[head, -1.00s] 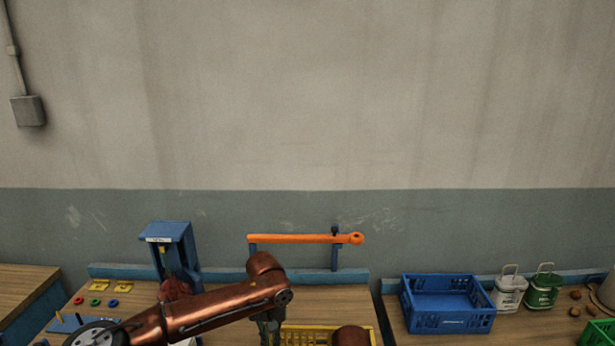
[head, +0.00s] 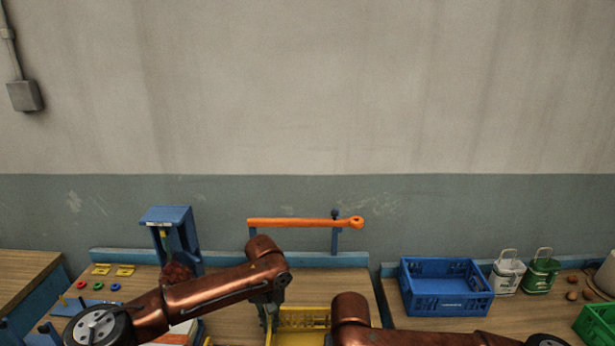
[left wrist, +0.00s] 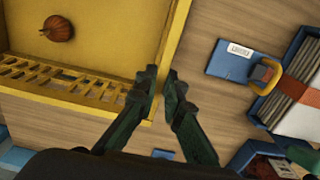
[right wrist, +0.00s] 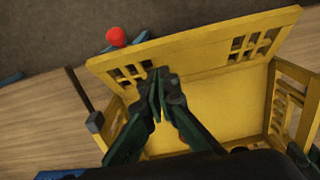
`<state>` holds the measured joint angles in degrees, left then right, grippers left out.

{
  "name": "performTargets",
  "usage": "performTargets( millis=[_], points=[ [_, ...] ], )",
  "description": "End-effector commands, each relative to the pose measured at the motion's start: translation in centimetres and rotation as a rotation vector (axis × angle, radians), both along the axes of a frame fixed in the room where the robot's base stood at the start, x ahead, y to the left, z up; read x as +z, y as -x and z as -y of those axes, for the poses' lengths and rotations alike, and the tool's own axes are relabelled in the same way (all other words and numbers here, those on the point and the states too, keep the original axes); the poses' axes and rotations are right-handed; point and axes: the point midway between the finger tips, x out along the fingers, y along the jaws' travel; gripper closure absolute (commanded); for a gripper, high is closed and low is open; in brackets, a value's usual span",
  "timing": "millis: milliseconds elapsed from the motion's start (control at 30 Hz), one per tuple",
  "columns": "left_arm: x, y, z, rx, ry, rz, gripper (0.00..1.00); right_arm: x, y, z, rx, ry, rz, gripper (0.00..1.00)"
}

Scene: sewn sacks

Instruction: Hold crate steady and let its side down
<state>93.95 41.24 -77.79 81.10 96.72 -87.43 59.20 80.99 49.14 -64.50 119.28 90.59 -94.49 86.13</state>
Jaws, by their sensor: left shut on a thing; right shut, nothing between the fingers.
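The yellow crate (head: 305,316) sits on the middle bench. In the left wrist view its slotted wall (left wrist: 62,76) and floor show, with a small round orange-brown thing (left wrist: 57,28) inside. My left gripper (left wrist: 161,78) is shut on the crate's wall (left wrist: 172,40) near a corner; in the head view it is at the crate's left. In the right wrist view a side panel with cut-outs (right wrist: 190,47) leans at the crate's edge. My right gripper (right wrist: 158,76) is shut and empty over this panel; I cannot tell whether it touches. My right arm covers much of the crate in the head view.
An orange bar (head: 300,223) on blue posts stands behind the crate. A blue stand (head: 168,235) is at the left. In the left wrist view a blue labelled plate (left wrist: 235,60) lies beside the crate.

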Motion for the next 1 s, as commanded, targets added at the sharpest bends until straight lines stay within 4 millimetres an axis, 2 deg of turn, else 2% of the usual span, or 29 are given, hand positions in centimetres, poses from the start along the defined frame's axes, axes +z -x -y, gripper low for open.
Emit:
performTargets(
  millis=[600, 800, 1000],
  points=[
    [0.0, 0.2, 0.4, -0.007, 0.004, -0.005, 1.0, 6.2, -0.2, 0.0, -0.002, -0.003, 0.007, 1.0],
    [0.0, 0.2, 0.4, -0.007, 0.004, -0.005, 1.0, 7.4, -0.2, 0.0, -0.002, -0.002, 0.005, 1.0],
    [0.0, 0.2, 0.4, -0.007, 0.004, -0.004, 1.0, 7.5, -0.1, 0.0, -0.002, -0.002, 0.005, 1.0]
  ],
)
